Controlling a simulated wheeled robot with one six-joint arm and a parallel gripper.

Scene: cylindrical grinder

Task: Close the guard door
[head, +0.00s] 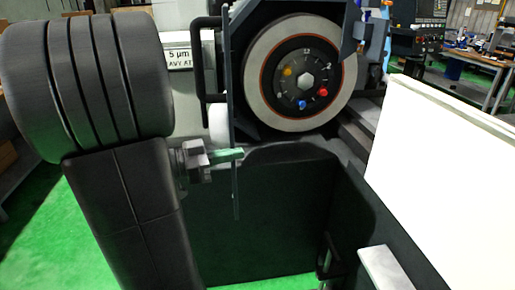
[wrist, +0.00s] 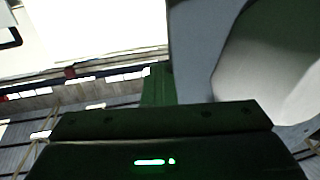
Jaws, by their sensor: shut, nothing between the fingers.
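The guard door appears to be the thin dark panel (head: 235,190) seen nearly edge-on in the head view, left of the grinding wheel (head: 262,78). A black bar handle (head: 197,70) stands on its left side. My gripper (head: 238,154) is shut and empty, and its fingers point right at the panel's lower part. Fingertips and panel overlap in the picture; I cannot tell whether they touch. In the wrist view a narrow green-tinted piece, probably the fingers (wrist: 158,86), shows above the dark gripper body. The door is not clearly recognisable there.
A large white panel (head: 435,165) stands at the right of the head view. A dark recess (head: 270,215) lies below the wheel. A control console (head: 418,25) and a workbench (head: 480,60) are at the back right. Green floor (head: 40,225) shows at the left.

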